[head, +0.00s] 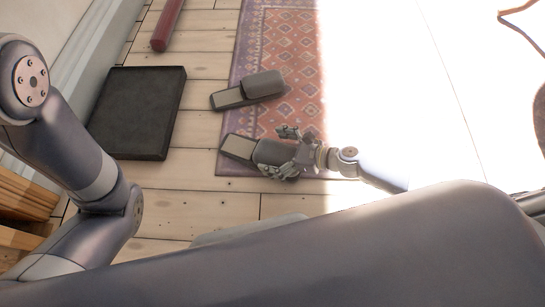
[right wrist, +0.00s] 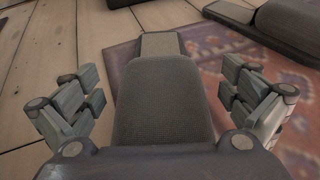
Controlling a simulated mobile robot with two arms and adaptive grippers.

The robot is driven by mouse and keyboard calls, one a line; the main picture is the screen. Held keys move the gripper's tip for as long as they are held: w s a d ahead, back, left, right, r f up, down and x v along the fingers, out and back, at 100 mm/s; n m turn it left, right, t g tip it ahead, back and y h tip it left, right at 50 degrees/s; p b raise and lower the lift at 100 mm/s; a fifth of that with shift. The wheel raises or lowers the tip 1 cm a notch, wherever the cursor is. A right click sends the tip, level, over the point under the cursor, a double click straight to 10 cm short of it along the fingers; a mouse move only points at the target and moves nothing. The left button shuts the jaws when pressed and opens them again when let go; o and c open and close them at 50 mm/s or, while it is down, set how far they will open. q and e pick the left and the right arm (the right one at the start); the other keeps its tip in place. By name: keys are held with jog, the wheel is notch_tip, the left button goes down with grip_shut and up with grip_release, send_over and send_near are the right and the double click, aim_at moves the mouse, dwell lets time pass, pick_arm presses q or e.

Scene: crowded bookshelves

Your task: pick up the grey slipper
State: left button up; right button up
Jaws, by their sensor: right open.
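Two grey slippers lie on the patterned rug. The nearer grey slipper (head: 238,147) has its heel end toward the left and its covered toe part under my right gripper. The farther grey slipper (head: 263,85) lies a little above it in the head view. My right gripper (head: 283,152) is open at the nearer slipper. In the right wrist view, its fingers (right wrist: 165,105) stand on both sides of the nearer slipper's toe part (right wrist: 162,98), with visible gaps. The farther slipper shows at the top right (right wrist: 290,27). My left gripper is out of view.
A black flat box (head: 137,112) lies on the plank floor left of the rug (head: 296,45). A dark red cylindrical object (head: 167,25) lies farther back. Wooden pieces (head: 25,200) stand at the left edge. The floor at right is washed out by bright light.

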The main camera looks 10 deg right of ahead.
jog(key=shift+c, duration=0.2)
jog(key=shift+s, duration=0.1)
jog(key=c, duration=1.1)
